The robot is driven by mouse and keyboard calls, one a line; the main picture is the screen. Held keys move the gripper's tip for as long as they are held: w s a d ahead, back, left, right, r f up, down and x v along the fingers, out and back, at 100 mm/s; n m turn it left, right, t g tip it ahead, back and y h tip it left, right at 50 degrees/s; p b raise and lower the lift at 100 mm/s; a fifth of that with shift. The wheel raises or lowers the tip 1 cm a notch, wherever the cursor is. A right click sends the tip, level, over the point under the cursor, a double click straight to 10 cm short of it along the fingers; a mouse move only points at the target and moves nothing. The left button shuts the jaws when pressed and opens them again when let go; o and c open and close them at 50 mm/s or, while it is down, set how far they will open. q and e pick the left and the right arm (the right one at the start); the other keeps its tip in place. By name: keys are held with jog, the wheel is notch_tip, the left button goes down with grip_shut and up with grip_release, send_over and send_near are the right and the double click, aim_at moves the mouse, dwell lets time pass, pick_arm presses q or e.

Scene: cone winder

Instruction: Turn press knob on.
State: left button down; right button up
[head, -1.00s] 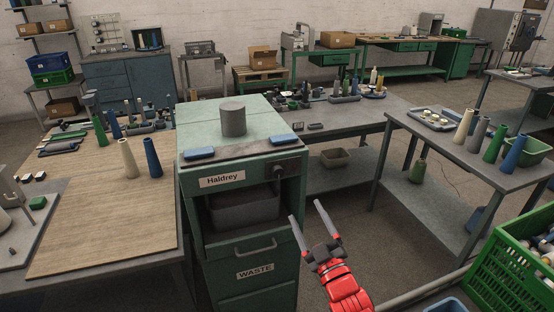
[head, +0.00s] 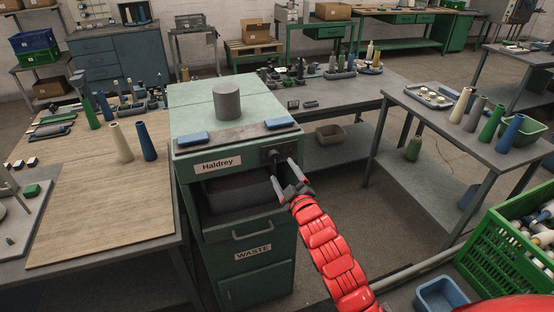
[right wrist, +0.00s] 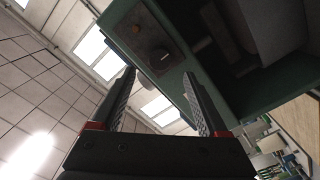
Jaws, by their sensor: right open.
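The green press (head: 190,105), labelled Haldrey, stands in the middle of the head view. Its dark knob (head: 273,155) is on a small plate at the right end of the front face, partly behind a finger. In the right wrist view the round black knob (right wrist: 161,59) has a pale mark and sits on a dark plate with a small orange spot. My right gripper (head: 284,164) is open and empty, its fingertips close in front of the knob. In the right wrist view the gripper (right wrist: 159,73) has the knob between and just beyond its fingertips; contact cannot be told. My left gripper is out of view.
A grey cylinder (head: 227,103) and two blue pads (head: 193,138) are on the press top. An open bay with a dark bin (head: 240,193) lies below the knob. A green crate (head: 500,262) and a blue bin (head: 442,293) are at the lower right.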

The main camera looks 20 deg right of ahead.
aim_at(275, 158)
jog(key=shift+w+a+p, duration=0.15)
jog(key=shift+w+p, duration=0.45)
jog(key=shift+w, duration=2.45)
grip_shut()
